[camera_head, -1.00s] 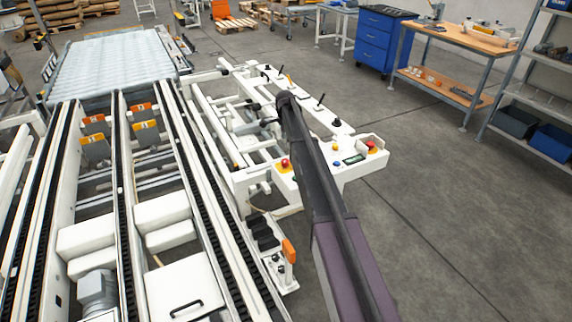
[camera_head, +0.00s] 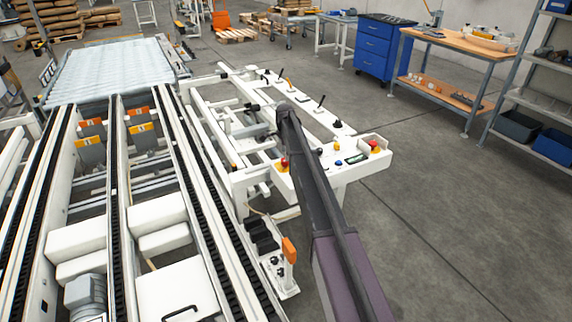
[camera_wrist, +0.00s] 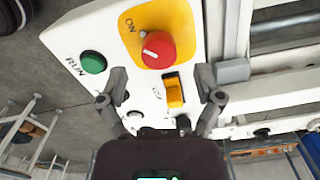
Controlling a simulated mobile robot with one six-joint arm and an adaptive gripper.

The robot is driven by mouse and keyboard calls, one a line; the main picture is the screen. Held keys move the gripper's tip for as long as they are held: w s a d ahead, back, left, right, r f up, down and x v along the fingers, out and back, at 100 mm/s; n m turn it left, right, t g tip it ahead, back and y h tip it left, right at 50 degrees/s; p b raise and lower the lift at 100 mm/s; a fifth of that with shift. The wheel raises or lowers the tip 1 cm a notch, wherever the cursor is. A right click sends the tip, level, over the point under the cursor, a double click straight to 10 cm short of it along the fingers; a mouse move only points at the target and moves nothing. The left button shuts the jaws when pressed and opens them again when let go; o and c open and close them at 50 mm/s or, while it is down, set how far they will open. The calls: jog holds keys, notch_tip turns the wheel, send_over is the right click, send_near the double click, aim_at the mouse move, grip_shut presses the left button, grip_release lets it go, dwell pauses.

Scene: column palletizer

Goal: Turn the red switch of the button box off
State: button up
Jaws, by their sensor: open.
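The red switch (camera_wrist: 158,50) is a round red knob on a yellow plate (camera_wrist: 183,20) on the white button box (camera_wrist: 207,40) in the wrist view. A white mark shows on the left part of the knob, and an "ON" label lies to its upper left. My gripper (camera_wrist: 161,82) is open, its two fingers spread apart just below the knob in the picture. The knob appears beyond the fingertips and is not held. An orange-yellow rocker (camera_wrist: 174,92) shows between the fingers.
A green RUN button (camera_wrist: 93,63) sits left of the knob. White machine rails (camera_wrist: 285,90) lie to the right. In the head view, a white control panel (camera_head: 340,171) carries red buttons and levers, and a conveyor (camera_head: 115,70) stands left. Open floor (camera_head: 440,220) lies right.

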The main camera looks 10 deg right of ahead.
jog(key=shift+f+b, duration=1.2)
jog(key=shift+f, duration=0.35)
